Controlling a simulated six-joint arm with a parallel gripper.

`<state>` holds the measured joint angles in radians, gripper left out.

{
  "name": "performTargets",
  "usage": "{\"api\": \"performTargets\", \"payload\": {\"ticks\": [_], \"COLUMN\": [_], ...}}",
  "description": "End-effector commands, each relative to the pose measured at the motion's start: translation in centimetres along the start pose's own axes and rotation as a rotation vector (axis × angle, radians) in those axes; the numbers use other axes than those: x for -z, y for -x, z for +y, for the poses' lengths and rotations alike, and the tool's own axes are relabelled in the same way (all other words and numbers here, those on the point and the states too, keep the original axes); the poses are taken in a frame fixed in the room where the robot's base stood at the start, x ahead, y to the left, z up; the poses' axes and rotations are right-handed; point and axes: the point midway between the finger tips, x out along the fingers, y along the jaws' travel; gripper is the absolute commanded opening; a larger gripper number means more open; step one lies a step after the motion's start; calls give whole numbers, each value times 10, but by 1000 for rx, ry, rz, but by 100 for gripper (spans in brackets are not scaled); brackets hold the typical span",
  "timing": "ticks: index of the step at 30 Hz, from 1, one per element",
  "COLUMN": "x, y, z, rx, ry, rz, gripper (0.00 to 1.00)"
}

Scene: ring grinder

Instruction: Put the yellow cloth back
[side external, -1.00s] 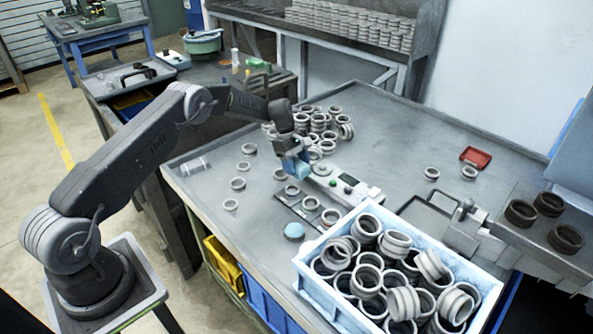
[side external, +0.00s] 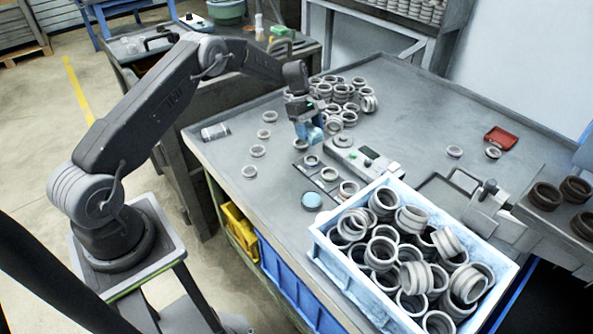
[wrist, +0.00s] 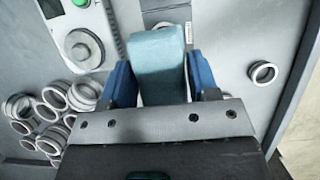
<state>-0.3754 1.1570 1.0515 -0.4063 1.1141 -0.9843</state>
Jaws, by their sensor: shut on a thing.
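My gripper (wrist: 161,82) has blue fingers and is shut on a teal, soft-edged block-like piece (wrist: 159,55), which may be a folded cloth. In the side view my gripper (side external: 310,130) holds this teal piece above the table, beside the grey panel with the green button (side external: 360,158). A ring (side external: 311,160) lies just in front of it. I see no yellow cloth in these frames. The held piece looks blue-green.
A light-blue crate (side external: 327,247) full of grey rings stands at the table's front. Piled rings (side external: 340,92) lie behind my gripper. A round blue disc (side external: 311,200), a grey roll (side external: 215,132) and a red tray (side external: 501,138) lie on the table. The back middle is bare.

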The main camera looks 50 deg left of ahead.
Motion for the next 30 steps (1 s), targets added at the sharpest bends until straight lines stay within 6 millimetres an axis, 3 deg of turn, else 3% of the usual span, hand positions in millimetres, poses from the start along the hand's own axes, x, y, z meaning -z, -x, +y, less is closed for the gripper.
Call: {"api": "performTargets", "payload": {"ticks": [9,15,18,24,30], "x": [47,57,58,54,37], "y": [22,27,28,23,-8], "z": [-93,-152,-172,-186,-163], "rx": [-5,-2,0,3,7], "ry": [7,3,1,-5,-9], "rz": [0,-1,-1,-3,-4], "gripper": [36,36,36,36,36]}}
